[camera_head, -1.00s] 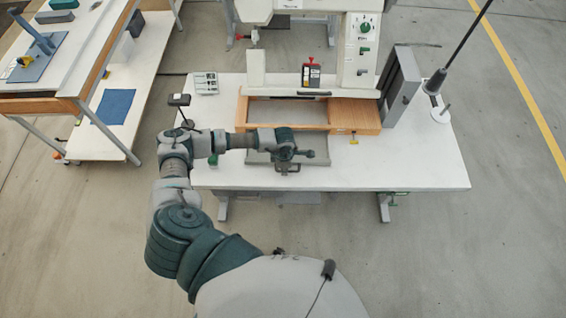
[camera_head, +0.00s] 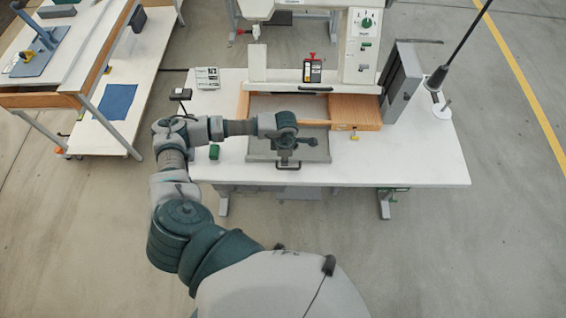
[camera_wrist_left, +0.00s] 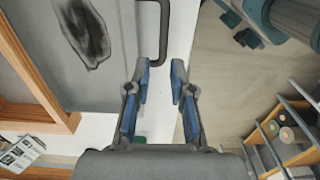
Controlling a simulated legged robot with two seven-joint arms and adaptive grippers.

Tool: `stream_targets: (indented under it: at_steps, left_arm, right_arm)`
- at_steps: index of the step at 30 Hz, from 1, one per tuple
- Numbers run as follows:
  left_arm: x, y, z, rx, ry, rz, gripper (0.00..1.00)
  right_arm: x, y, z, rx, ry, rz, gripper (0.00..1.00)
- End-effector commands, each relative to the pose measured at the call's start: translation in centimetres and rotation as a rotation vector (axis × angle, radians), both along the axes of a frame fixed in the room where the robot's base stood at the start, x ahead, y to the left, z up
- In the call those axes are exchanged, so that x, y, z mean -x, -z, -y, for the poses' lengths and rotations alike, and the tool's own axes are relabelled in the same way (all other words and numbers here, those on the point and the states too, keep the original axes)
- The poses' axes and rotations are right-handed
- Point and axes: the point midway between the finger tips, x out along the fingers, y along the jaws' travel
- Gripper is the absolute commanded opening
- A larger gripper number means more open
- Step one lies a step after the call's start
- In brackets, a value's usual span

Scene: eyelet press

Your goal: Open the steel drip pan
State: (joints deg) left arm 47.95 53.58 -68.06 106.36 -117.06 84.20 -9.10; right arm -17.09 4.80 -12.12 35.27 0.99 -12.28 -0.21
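The steel drip pan (camera_head: 262,146) is a shallow grey tray that projects from the front of the wooden frame on the white table. Its dark bar handle (camera_head: 288,166) is on the front edge. In the left wrist view the pan's grey floor (camera_wrist_left: 45,35) has a dark stain, and the handle (camera_wrist_left: 163,30) lies just beyond the fingertips. My left gripper (camera_head: 289,155) is over the front of the pan, close to the handle. In the wrist view its blue-padded fingers (camera_wrist_left: 161,75) are apart with nothing between them. My right gripper is not in view.
The wooden frame (camera_head: 362,112) sits below the press (camera_head: 362,45). A grey upright box (camera_head: 400,82) stands on its right. A green block (camera_head: 214,152) lies left of the pan. The table's right front is clear, with open floor before it.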

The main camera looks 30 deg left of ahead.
Motion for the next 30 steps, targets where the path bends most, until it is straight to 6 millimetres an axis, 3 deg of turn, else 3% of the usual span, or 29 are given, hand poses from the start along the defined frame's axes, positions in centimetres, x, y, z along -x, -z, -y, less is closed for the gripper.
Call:
stream_targets:
  at_steps: [3, 10, 30]
  left_arm:
    - [-0.1, -2.6, 0.1, -0.002, -0.001, 0.003, 0.23]
    - [0.0, -5.4, -0.2, 0.001, 0.000, -0.002, 0.23]
    - [0.1, -5.7, 0.6, 0.015, 0.003, -0.004, 0.23]
  right_arm:
    - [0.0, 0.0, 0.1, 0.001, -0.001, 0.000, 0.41]
    - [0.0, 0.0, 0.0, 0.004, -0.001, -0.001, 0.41]
    - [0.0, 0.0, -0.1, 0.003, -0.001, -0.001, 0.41]
